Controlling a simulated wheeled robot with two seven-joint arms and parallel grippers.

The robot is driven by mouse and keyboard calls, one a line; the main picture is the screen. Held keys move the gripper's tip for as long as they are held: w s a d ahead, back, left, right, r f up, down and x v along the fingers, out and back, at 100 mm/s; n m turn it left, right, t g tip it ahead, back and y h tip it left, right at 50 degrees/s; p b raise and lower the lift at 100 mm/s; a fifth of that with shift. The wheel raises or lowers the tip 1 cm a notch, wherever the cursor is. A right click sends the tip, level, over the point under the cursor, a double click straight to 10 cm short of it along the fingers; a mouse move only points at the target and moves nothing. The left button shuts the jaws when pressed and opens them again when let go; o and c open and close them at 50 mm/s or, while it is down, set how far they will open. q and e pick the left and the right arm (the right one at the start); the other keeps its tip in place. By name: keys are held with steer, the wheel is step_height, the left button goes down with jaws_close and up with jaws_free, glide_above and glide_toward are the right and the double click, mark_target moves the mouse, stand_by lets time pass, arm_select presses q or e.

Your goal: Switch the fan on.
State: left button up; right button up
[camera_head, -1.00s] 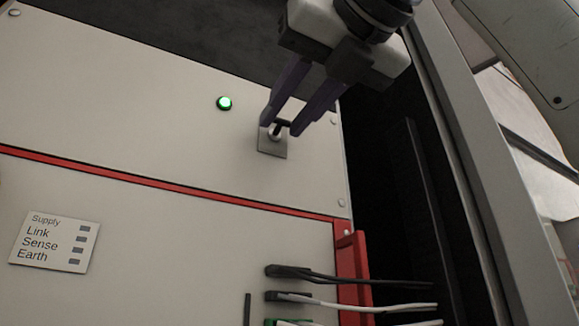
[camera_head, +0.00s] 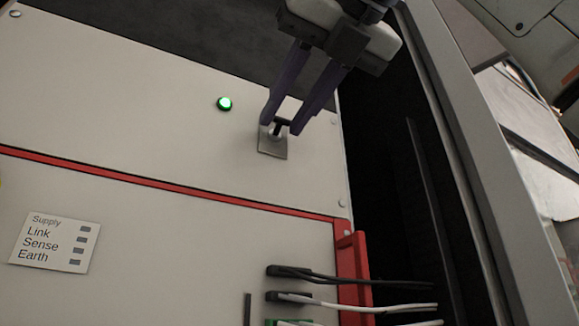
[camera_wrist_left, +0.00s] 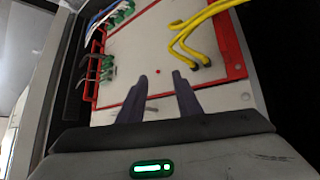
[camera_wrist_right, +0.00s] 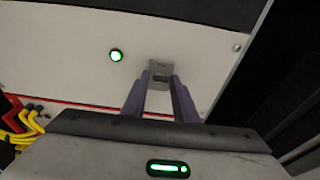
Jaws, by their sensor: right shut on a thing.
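The fan switch (camera_head: 274,142) is a small toggle on a grey square plate, high on the pale panel. My right gripper (camera_head: 281,127) has its dark purple fingers on either side of the toggle lever and is shut on it. The plate also shows between the fingertips in the right wrist view (camera_wrist_right: 160,68); the fingers partly hide the lever. A green lamp (camera_head: 224,103) is lit left of the switch. My left gripper (camera_wrist_left: 160,76) shows only in the left wrist view, its fingers apart with nothing between them, facing another part of the panel.
A red strip (camera_head: 170,186) crosses the panel below the switch. A label (camera_head: 54,243) reads Supply, Link, Sense, Earth. Several cables leave sockets at lower right beside a red bracket (camera_head: 352,270). Yellow cables (camera_wrist_left: 190,40) loop out near my left gripper.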

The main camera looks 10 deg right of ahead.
steer(key=shift+r, duration=0.1)
steer(key=o, duration=1.1)
steer(key=shift+c, duration=0.2)
steer(key=v, duration=1)
steer(key=shift+s, duration=0.15)
